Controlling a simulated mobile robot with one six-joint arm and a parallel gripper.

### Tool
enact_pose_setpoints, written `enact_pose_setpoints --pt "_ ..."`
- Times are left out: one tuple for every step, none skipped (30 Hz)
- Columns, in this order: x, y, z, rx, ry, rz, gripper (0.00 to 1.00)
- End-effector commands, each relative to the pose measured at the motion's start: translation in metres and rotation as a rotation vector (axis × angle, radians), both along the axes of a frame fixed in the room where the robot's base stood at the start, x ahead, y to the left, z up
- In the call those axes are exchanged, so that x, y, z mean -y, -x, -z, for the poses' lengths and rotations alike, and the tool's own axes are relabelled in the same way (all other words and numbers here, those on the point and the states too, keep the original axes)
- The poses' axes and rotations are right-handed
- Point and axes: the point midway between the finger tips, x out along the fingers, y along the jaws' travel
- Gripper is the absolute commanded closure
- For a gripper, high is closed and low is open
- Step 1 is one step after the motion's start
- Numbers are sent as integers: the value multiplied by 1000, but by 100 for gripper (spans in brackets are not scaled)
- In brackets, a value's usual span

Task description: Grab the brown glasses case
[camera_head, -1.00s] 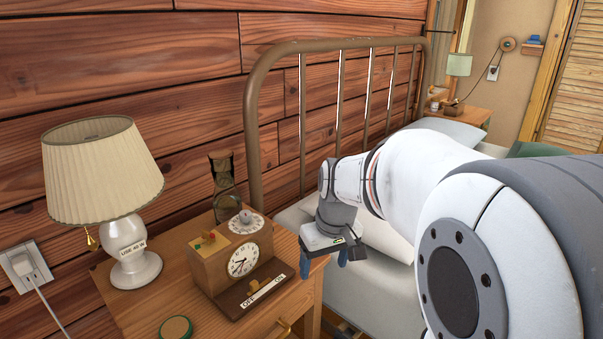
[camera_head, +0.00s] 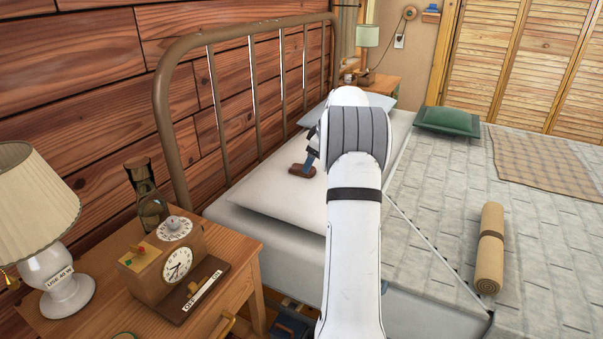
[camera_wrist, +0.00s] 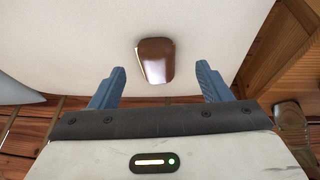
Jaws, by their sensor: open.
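The brown glasses case (camera_head: 302,171) lies on the white pillow near the head of the bed. In the wrist view the case (camera_wrist: 156,61) is a small, glossy brown, rounded block, a little beyond and between the fingertips. My gripper (camera_wrist: 161,75) is open, its two blue fingers apart with nothing between them. In the head view my gripper (camera_head: 311,155) is mostly hidden behind my white arm; a blue finger shows just above the case. I cannot tell the exact height between the fingers and the case.
A nightstand (camera_head: 110,297) at left holds a lamp (camera_head: 57,285), a wooden clock box (camera_head: 172,262) and an hourglass (camera_head: 146,195). The metal headboard (camera_head: 184,125) stands beside the pillow (camera_head: 275,195). A rolled tan mat (camera_head: 490,250) and a green cushion (camera_head: 447,121) lie on the bed.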

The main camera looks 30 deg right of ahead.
Motion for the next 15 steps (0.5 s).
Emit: enact_pose_setpoints --pt "0 -2 5 0 -1 0 29" --pt "0 -3 7 0 0 0 29" --pt "0 -4 11 0 0 0 29" --pt "0 -5 14 -1 -1 1 29" --pt "0 -7 18 0 0 0 29" --pt "0 -10 24 0 0 0 29" --pt "0 -12 29 0 0 1 29" --pt "0 -14 34 0 0 1 29" --pt "-1 -16 39 0 0 1 29" --pt "-2 -18 42 0 0 1 29" --pt "-2 -19 45 0 0 1 29" --pt "-3 -20 48 0 0 2 29" --pt "-3 -21 49 0 0 2 29" --pt "-3 -21 49 1 1 3 29" --pt "-2 -21 49 1 0 4 29"
